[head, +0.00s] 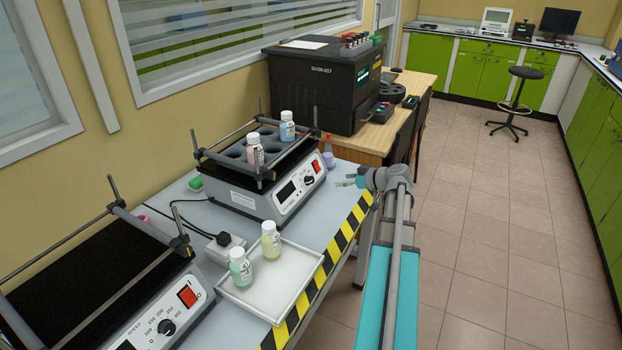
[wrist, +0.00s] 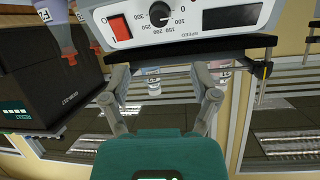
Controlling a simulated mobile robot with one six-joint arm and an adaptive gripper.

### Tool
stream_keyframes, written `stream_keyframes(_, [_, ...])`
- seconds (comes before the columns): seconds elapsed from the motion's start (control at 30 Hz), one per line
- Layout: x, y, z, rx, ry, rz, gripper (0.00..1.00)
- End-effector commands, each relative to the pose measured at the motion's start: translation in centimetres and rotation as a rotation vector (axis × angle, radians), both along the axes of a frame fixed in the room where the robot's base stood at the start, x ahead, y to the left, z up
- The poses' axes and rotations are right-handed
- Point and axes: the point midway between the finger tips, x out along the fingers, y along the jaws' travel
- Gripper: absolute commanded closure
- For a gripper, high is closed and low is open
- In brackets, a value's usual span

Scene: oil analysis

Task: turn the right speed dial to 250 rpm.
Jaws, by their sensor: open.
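The right speed dial (head: 308,180) is a small dark knob on the front panel of the shaker (head: 240,194) that holds bottles. In the wrist view the black dial (wrist: 159,14) sits at the top inside an upside-down number scale, between a red switch and a dark display. I cannot read its pointer's setting for certain. My gripper (head: 350,182) is just right of that panel in the head view. In the wrist view my gripper (wrist: 162,70) is open, with nothing between its fingers; the dial lies beyond the fingertips, apart from them.
A second shaker with its own dial (head: 166,327) stands at the near left. A white tray (head: 254,300) with two bottles lies between the shakers, by the striped table edge (head: 340,248). A large black machine (head: 310,90) stands behind.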

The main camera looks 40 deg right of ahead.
Motion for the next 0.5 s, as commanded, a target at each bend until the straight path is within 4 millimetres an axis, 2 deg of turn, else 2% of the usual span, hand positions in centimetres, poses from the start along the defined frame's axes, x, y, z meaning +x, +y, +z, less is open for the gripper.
stream_keyframes(0.5, [0.17,-0.18,-0.27,0.0,0.0,-0.005,0.22])
